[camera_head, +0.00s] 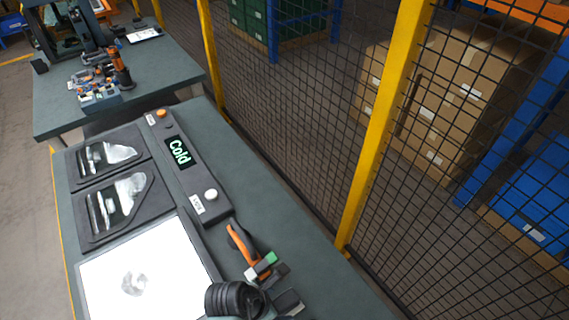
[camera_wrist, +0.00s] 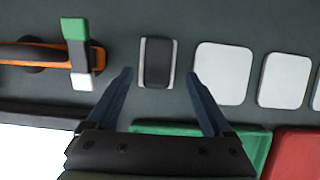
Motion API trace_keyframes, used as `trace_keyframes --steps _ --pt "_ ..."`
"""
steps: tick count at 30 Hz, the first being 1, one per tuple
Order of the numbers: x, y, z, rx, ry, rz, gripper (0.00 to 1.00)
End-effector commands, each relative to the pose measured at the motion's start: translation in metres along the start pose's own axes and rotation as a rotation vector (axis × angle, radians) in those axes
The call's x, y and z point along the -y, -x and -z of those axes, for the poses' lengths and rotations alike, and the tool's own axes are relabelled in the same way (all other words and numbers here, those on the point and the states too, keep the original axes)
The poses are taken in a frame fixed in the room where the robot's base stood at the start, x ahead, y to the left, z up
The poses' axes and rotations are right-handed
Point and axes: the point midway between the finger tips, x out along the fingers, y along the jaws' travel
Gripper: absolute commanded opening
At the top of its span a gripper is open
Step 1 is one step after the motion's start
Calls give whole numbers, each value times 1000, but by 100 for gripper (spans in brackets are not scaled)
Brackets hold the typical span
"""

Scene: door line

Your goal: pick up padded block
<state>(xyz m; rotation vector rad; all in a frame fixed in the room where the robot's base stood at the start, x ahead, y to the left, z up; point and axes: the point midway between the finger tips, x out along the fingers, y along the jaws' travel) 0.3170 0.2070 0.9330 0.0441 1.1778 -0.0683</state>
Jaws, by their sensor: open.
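In the wrist view, a small dark block with pale grey strips along its left and right sides, which I take as the padded block (camera_wrist: 158,63), lies on the grey-green bench top. My gripper (camera_wrist: 160,76) is open, its two dark blue fingers spread to either side of the block in the picture. The fingers look apart from it; I cannot tell how high they are above the bench. In the head view I cannot clearly make out the block or the fingers among dark shapes at the bottom.
Left of the block, an orange-handled tool (camera_wrist: 28,53) has a green, black and white piece (camera_wrist: 77,55) across it. Right are white pads (camera_wrist: 223,73); nearer are a green item (camera_wrist: 250,142) and a red item (camera_wrist: 300,155). A mesh fence (camera_head: 290,120) runs beside the bench (camera_head: 270,215).

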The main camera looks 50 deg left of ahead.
Motion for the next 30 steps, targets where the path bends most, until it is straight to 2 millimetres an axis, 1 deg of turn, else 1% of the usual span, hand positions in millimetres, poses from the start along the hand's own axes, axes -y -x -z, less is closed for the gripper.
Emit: trace_keyframes --steps 5,12,15,18,25,29,30 --pt "-1 -10 -2 -1 -1 1 85" --pt "-4 -40 -4 -1 -2 0 85" --pt "-3 -49 -4 -1 -2 0 85" --pt "-3 -53 -4 0 -2 -1 85" --pt "-3 -53 -4 0 -2 -2 85" --pt "-3 -53 -4 0 -2 -1 62" --pt "-3 -53 -4 0 -2 -1 54"
